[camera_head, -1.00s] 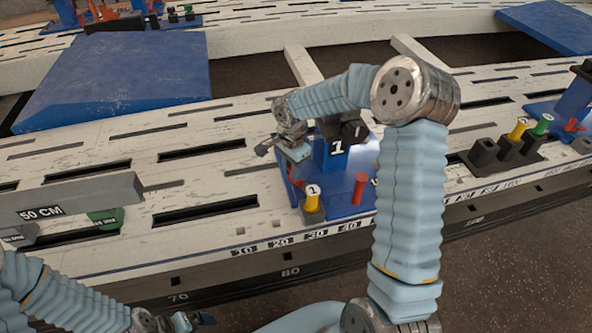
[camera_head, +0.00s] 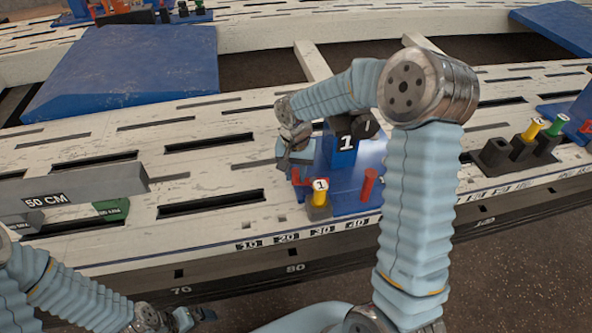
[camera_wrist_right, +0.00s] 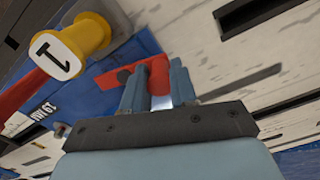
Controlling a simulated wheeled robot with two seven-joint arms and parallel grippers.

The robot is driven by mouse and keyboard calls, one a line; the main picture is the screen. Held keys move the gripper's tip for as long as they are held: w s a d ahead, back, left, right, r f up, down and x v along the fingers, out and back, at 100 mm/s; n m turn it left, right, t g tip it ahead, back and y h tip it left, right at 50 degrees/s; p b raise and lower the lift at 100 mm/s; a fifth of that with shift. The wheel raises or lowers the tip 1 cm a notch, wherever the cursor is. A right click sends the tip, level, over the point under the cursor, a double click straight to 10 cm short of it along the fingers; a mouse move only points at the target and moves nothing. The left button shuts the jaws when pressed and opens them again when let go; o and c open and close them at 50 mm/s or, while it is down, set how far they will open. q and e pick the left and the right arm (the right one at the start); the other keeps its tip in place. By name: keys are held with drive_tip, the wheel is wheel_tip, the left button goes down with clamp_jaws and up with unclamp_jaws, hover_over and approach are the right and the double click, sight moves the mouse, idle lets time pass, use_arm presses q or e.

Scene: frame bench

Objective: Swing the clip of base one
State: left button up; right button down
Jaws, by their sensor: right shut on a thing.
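In the head view the right gripper (camera_head: 288,166) is at the base's left edge. My left gripper (camera_head: 200,315) is low at the bottom left, its jaws unclear.
A yellow pin marked 1 (camera_head: 319,187) and a red post (camera_head: 369,183) stand on the base's front. A grey 50 CM bar (camera_head: 85,188) and a green block (camera_head: 112,207) lie to the left. A black holder with coloured pins (camera_head: 510,152) stands to the right.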

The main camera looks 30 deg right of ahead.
drive_tip(key=shift+s+a, duration=0.1)
idle(0.5)
drive_tip(key=c, duration=1)
unclamp_jaws()
wheel_tip(320, 180, up, 14)
drive_tip(key=shift+f+p, duration=0.1)
drive_tip(key=shift+p, duration=0.55)
